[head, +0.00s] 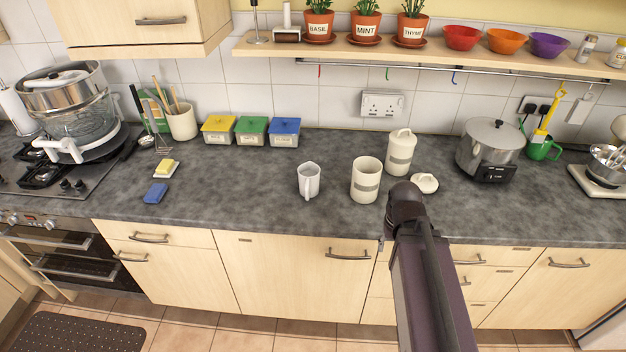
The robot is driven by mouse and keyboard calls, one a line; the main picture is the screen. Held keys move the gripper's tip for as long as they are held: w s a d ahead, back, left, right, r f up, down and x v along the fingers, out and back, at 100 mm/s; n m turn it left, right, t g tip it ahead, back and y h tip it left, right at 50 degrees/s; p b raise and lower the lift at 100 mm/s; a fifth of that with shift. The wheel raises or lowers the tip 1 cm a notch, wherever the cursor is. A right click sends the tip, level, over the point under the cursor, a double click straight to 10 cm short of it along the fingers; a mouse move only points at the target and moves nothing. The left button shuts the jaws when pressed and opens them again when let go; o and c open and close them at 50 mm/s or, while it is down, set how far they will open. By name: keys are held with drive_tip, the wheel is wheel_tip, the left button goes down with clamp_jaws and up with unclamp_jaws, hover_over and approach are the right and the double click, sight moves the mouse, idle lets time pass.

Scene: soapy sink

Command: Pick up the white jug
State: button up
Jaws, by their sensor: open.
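The white jug (308,182) stands upright on the dark grey worktop (240,190), near the middle of the head view. Its open top and its handle on the near side show, and nothing covers it. My arm reaches up from the lower right, and its dark end joint is over the counter's front edge, right of the jug and apart from it. My gripper cannot be made out; it seems hidden behind or below the arm.
An open cream canister (366,181) stands right of the jug, with a lidded canister (401,153) behind it and a loose lid (425,183) beside. Yellow, green and blue tubs (252,131) stand at the back. A shelf (440,58) overhangs.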

drive_tip(key=shift+o, duration=0.2)
drive_tip(key=shift+a, duration=0.25)
drive_tip(key=o, duration=0.3)
drive_tip(key=shift+w+a+r, duration=0.1)
drive_tip(key=shift+o, duration=1.3)
drive_tip(key=shift+w+a+r, duration=0.1)
drive_tip(key=shift+w, duration=0.15)
wheel_tip(320, 180, up, 10)
drive_tip(key=n+t+p, duration=0.1)
drive_tip(key=n+p, duration=1)
drive_tip(key=n, duration=0.5)
hover_over(309, 182)
drive_tip(key=s, duration=0.1)
drive_tip(key=shift+s+a+r, duration=0.1)
drive_tip(key=shift+s+r, duration=0.05)
drive_tip(key=shift+s, duration=0.05)
drive_tip(key=shift+b, duration=0.4)
drive_tip(key=f+b, duration=0.2)
drive_tip(key=f, duration=0.1)
drive_tip(key=f+b, duration=0.2)
drive_tip(key=b, duration=0.1)
drive_tip(key=f+b, duration=0.3)
drive_tip(key=shift+w+f, duration=0.3)
drive_tip(key=shift+w, duration=0.1)
